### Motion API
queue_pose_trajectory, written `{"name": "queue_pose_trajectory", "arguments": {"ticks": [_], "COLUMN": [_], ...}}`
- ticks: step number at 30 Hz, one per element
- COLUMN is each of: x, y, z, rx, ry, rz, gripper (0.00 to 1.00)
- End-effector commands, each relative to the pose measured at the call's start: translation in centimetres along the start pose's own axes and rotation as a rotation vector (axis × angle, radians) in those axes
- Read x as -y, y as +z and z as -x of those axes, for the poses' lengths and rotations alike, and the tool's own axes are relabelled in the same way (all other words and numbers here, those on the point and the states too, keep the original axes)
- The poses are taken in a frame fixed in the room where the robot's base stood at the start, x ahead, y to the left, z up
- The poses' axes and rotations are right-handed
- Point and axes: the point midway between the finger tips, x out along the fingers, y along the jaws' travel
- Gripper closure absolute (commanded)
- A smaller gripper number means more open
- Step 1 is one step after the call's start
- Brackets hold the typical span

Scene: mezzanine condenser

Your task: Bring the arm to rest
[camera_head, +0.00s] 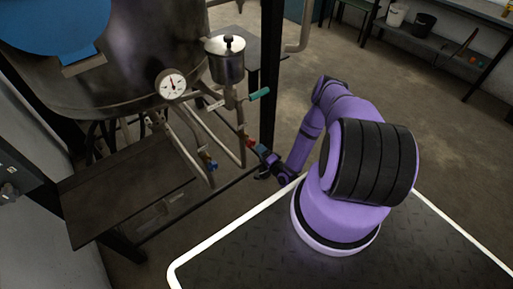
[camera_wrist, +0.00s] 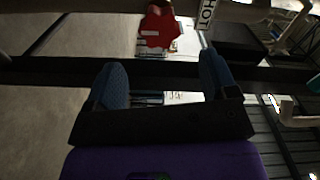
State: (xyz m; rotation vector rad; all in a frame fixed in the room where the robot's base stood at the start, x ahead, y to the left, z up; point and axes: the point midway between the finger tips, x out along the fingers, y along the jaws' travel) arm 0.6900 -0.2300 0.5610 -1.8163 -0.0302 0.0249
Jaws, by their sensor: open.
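My purple arm reaches out from its base toward the pipework. My gripper (camera_head: 268,163) is low beside the pipes, close to a red valve handle (camera_head: 252,143). In the wrist view my gripper (camera_wrist: 162,82) has its two blue-padded fingers spread wide, with nothing held between them. The red handle (camera_wrist: 158,27) shows just beyond the fingertips, seemingly apart from them. The exact distance is hard to tell.
A dark vessel (camera_head: 125,60) with a pressure gauge (camera_head: 172,84) stands at left. A teal handle (camera_head: 259,93) and a blue valve (camera_head: 208,162) sit on nearby pipes. A dark post (camera_head: 270,70) rises behind. A HOT label (camera_wrist: 207,14) is near the red handle. Open floor (camera_head: 340,60) lies behind my arm.

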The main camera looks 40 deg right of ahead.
Motion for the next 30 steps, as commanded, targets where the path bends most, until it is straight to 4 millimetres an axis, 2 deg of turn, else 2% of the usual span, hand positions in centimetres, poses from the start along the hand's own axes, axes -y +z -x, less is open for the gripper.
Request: {"name": "queue_pose_trajectory", "arguments": {"ticks": [6,23,26,30], "x": [0.0,0.1,0.7,2.5], "y": [0.0,-0.1,-1.1,-4.0], "z": [1.3,1.2,0.2,-2.6], "rx": [0.0,-0.002,-0.026,-0.102], "ry": [0.001,0.0,0.001,0.01], "rz": [-0.001,0.001,0.011,0.042], "gripper": [0.21,0.21,0.21,0.21]}}
